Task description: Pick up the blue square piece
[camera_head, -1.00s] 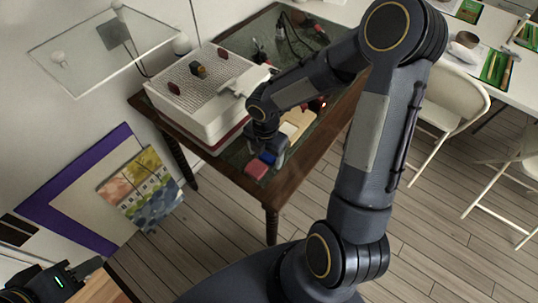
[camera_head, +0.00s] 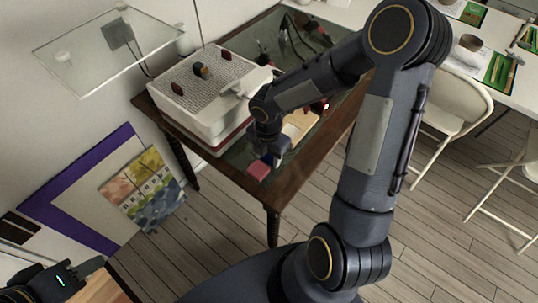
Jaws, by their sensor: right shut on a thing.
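The blue square piece (camera_head: 268,160) shows as a small blue patch at the fingertips of my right gripper (camera_head: 270,156), low over the near part of the dark table (camera_head: 244,183). My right gripper is shut on it; the gripper body and arm hide most of the piece. A red square piece (camera_head: 258,171) lies on the table just in front of it. My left gripper (camera_head: 95,266) is at the lower left corner, away from the table; its finger opening is not clear.
A white machine with a grid top (camera_head: 214,85) stands on the table's left side. A light board (camera_head: 300,124) lies behind my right gripper. Tools (camera_head: 290,27) lie at the back. White chairs (camera_head: 455,95) stand at right.

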